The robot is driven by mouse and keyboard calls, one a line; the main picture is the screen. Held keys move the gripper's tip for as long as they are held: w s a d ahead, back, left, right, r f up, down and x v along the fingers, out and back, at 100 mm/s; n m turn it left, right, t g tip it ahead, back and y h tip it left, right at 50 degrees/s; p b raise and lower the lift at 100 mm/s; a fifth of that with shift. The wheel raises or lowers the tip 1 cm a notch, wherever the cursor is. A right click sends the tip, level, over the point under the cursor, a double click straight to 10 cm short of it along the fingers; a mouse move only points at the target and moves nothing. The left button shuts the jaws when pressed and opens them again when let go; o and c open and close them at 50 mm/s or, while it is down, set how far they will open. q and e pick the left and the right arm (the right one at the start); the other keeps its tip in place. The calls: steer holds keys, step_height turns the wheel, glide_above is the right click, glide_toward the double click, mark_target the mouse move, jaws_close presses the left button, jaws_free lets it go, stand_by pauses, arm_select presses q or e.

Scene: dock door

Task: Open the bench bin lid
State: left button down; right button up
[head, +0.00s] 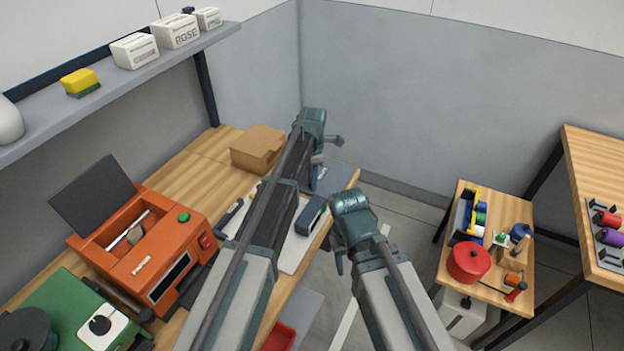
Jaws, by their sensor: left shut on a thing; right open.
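My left gripper (318,172) is over the far right end of the wooden bench (225,150), pointing down. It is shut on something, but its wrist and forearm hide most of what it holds. A flat grey panel (343,178) shows right beside its fingers; I cannot tell whether this is the bin lid or whether the fingers touch it. A brown box (257,147) with a closed-looking top stands on the bench left of the gripper. My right gripper (337,248) is open and empty, lower down, beside the bench's right edge.
An orange machine (150,245) with its dark cover (95,195) raised stands on the bench. A shelf (110,85) holds boxes. A small table (500,210) stands right, across open floor.

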arm_select(q)
steer(key=r+p, duration=0.1)
steer(key=w+r+g+p, duration=0.1)
steer(key=w+r+g+y+p, duration=0.1)
steer(key=r, duration=0.1)
steer(key=shift+w+d, duration=0.2)
steer(key=shift+d, duration=0.2)
steer(key=shift+w+d+r+g+y, duration=0.1)
steer(key=shift+r+g+y, duration=0.05)
steer(key=shift+r+g, duration=0.25)
steer(key=shift+w+d+r+g+y, duration=0.1)
steer(key=shift+r+g+y, duration=0.05)
steer(key=shift+r+g, duration=0.25)
steer(key=shift+s+f, duration=0.1)
steer(key=c, duration=0.6)
jaws_free()
steer(key=shift+p, duration=0.3)
steer(key=p+v, duration=1.2)
steer(key=v, duration=0.1)
steer(key=shift+r+p, duration=0.35)
steer(key=shift+p, duration=0.05)
